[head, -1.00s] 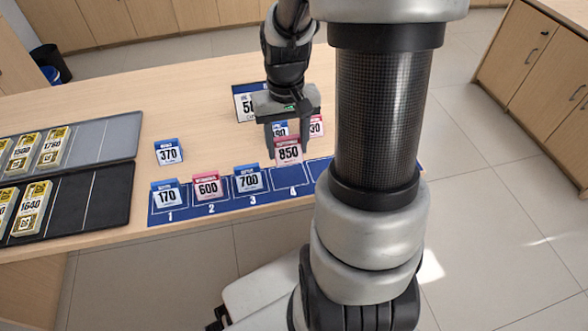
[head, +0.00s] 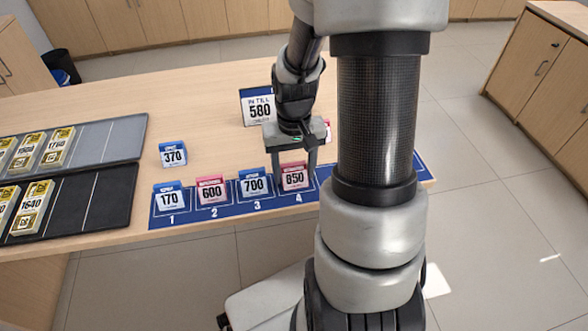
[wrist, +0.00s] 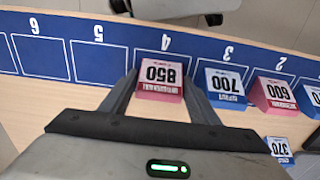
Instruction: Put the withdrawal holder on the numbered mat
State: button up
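The pink withdrawal holder marked 850 (head: 295,177) stands upright at slot 4 of the blue numbered mat (head: 233,207). It also shows in the wrist view (wrist: 161,77), just right of the empty slots 5 and 6. My gripper (head: 296,172) reaches down over it, with one finger along each side. The fingers look closed against the holder's sides, and no clear gap shows. The holder's base is at the mat; I cannot tell whether it bears fully on it.
Holders 170 (head: 168,196), 600 (head: 212,190) and 700 (head: 252,187) stand in slots 1 to 3. Blue holder 370 (head: 173,154) stands behind. The 580 till sign (head: 259,107) and a mostly hidden pink holder (head: 327,128) are farther back. Gold-marked trays lie left (head: 95,218).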

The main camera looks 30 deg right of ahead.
aim_at(294, 169)
jog(key=shift+o, duration=1)
jog(key=shift+r, duration=0.1)
notch_tip(294, 169, up, 12)
jog(key=p, duration=0.3)
jog(key=shift+r+p, duration=0.15)
jog(key=shift+p, duration=0.2)
